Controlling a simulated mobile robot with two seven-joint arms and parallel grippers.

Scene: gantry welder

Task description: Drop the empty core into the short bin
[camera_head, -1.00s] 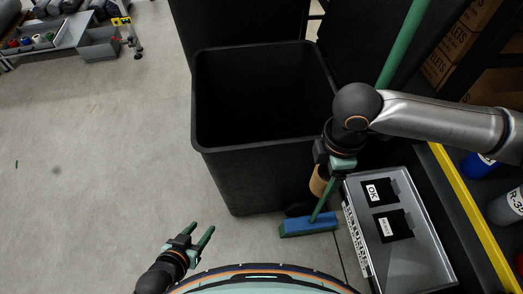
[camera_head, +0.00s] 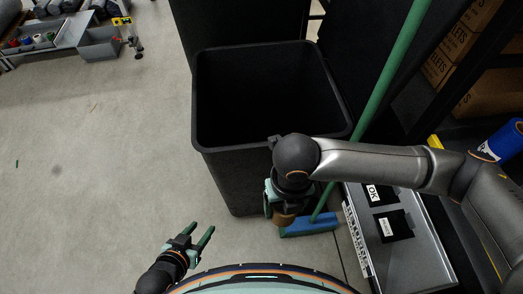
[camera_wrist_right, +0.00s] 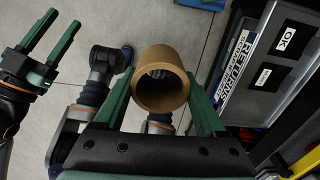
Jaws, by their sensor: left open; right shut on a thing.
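The empty core (camera_wrist_right: 165,60) is a brown cardboard tube. My right gripper (camera_wrist_right: 160,78) is shut on it, with one green finger on each side, and its hollow end faces the right wrist camera. In the head view the core (camera_head: 284,219) shows below my right gripper (camera_head: 279,200), in front of the bin's lower right side and outside the bin. The short bin (camera_head: 231,178) is black and open-topped, and its inside looks dark. My right wrist hides part of its front right wall. My left gripper (camera_head: 203,229) is open and empty over the floor.
A broom with a green pole (camera_head: 388,62) and blue head (camera_head: 305,228) stands right of the bin. A grey case (camera_head: 425,250) with labelled black panels lies at right, beside a shelf with cartons (camera_head: 462,45).

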